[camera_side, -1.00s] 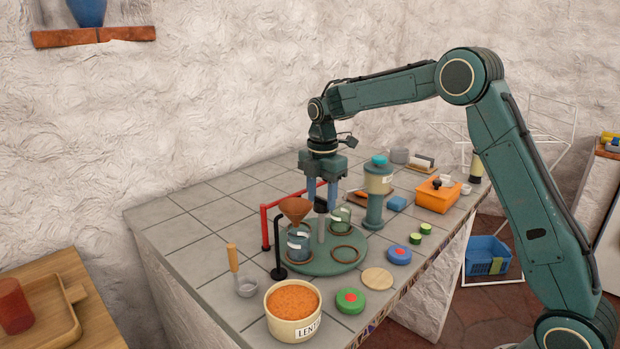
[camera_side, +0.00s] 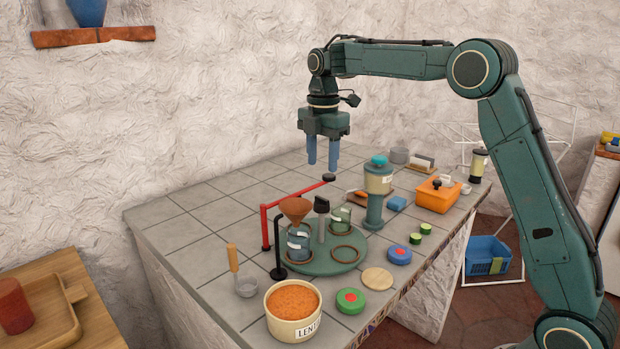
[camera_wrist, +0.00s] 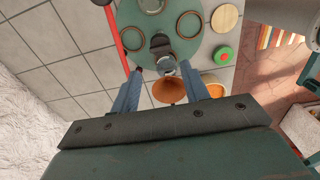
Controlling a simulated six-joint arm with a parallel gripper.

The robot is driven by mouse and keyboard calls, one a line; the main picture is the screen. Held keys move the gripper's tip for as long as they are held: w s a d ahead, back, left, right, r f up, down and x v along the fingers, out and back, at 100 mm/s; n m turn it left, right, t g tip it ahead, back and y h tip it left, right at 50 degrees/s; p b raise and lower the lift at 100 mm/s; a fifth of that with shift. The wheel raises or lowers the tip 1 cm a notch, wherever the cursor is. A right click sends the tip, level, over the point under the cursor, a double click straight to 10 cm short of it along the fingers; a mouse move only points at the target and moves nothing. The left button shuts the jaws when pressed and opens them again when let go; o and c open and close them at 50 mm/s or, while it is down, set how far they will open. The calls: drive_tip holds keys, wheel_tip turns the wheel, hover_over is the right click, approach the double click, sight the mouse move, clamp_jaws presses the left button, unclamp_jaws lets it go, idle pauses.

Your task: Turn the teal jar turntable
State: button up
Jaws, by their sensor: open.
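The teal turntable (camera_side: 327,266) lies flat on the tiled counter, with ring-shaped seats on it and a dark-topped post (camera_side: 321,207) at its middle. One glass jar (camera_side: 298,243) stands in a ring at the front left, under the brown funnel (camera_side: 296,209). Another jar (camera_side: 342,216) with a green tint stands at the back right. In the wrist view the turntable (camera_wrist: 203,55) shows beyond my fingers. My gripper (camera_side: 322,168) is open and empty, with blue fingers pointing down, well above the turntable and apart from it.
A red bar (camera_side: 265,228) runs behind the turntable and a black stand (camera_side: 278,250) is at its left. A bowl of lentils (camera_side: 293,308), a ladle (camera_side: 236,268) and lids (camera_side: 350,300) are in front. A teal-capped dispenser (camera_side: 376,195) stands right. The back-left tiles are clear.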

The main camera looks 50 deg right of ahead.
drive_tip(key=shift+r, duration=2.1)
drive_tip(key=s+a+r+m+t, duration=0.25)
drive_tip(key=s+m, duration=0.25)
drive_tip(key=s, duration=0.4)
drive_tip(key=s+a+r+m+t, duration=0.1)
drive_tip(key=s+a+r+m, duration=0.2)
drive_tip(key=s, duration=0.6)
drive_tip(key=s+f+m+t, duration=0.1)
drive_tip(key=s+f+m, duration=0.4)
drive_tip(key=s, duration=0.2)
drive_tip(key=s+a+f+m+t, duration=0.1)
drive_tip(key=s+f+m, duration=0.4)
drive_tip(key=s, duration=0.3)
drive_tip(key=shift+s+a, duration=0.25)
drive_tip(key=shift+s, duration=0.05)
